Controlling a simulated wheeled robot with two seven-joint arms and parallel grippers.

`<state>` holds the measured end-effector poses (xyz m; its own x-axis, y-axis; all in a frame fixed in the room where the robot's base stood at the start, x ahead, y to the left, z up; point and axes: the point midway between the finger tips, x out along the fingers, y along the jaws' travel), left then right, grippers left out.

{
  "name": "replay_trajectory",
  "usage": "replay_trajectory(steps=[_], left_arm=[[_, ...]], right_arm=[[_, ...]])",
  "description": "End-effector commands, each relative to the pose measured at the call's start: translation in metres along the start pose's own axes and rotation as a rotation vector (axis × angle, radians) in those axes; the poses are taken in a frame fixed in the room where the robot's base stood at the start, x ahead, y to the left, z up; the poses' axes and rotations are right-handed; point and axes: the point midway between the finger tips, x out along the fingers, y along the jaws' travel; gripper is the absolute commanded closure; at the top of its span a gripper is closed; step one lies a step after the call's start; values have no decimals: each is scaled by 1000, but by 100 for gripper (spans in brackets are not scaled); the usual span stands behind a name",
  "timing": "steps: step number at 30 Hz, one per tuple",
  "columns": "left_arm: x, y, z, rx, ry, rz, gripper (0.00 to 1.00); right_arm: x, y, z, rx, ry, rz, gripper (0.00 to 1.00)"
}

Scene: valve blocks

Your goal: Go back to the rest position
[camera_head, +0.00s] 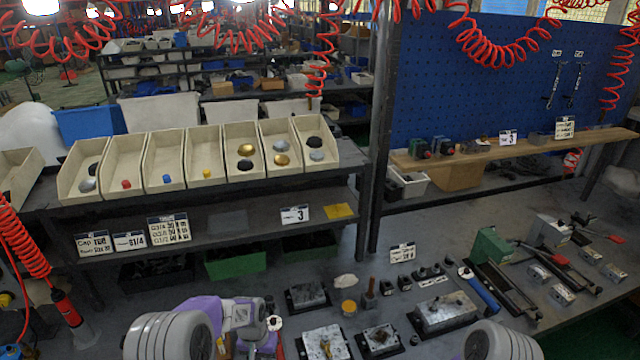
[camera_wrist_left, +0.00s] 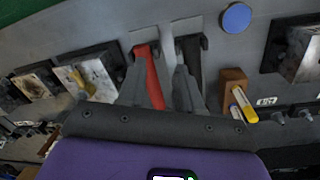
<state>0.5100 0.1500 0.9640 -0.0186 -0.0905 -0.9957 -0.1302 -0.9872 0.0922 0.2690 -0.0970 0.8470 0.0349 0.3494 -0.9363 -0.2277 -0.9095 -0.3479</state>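My left arm (camera_head: 205,308), with white and purple links, reaches in at the bottom of the head view, low over the bench's front edge. In the left wrist view my left gripper (camera_wrist_left: 168,48) points at the grey bench top, with a narrow gap between its two dark fingers. A red strip (camera_wrist_left: 150,78) runs along the left finger; I cannot tell whether it is part of the gripper or a separate thing. No held object is clear. Of my right arm (camera_head: 500,342) only a rounded white link shows at the bottom right. My right gripper is out of view.
Parts bins (camera_head: 205,153) stand on the left rack. A blue pegboard (camera_head: 455,85) rises behind.

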Motion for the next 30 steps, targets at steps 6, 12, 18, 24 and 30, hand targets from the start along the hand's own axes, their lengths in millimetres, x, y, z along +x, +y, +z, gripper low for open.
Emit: replay_trajectory(steps=[6, 12, 18, 24, 30], left_arm=[[71, 13, 65, -85, -8, 100, 65], [119, 41, 150, -216, 6, 201, 65], [128, 67, 219, -332, 21, 262, 65], [161, 70, 233, -363, 38, 272, 65], [201, 66, 233, -361, 37, 272, 65]], right_arm=[[0, 0, 2, 0, -4, 0, 57], [0, 0, 1, 0, -2, 0, 57], [0, 0, 1, 0, -3, 0, 57], [32, 12, 0, 0, -3, 0, 57], [70, 27, -2, 1, -3, 0, 57]])
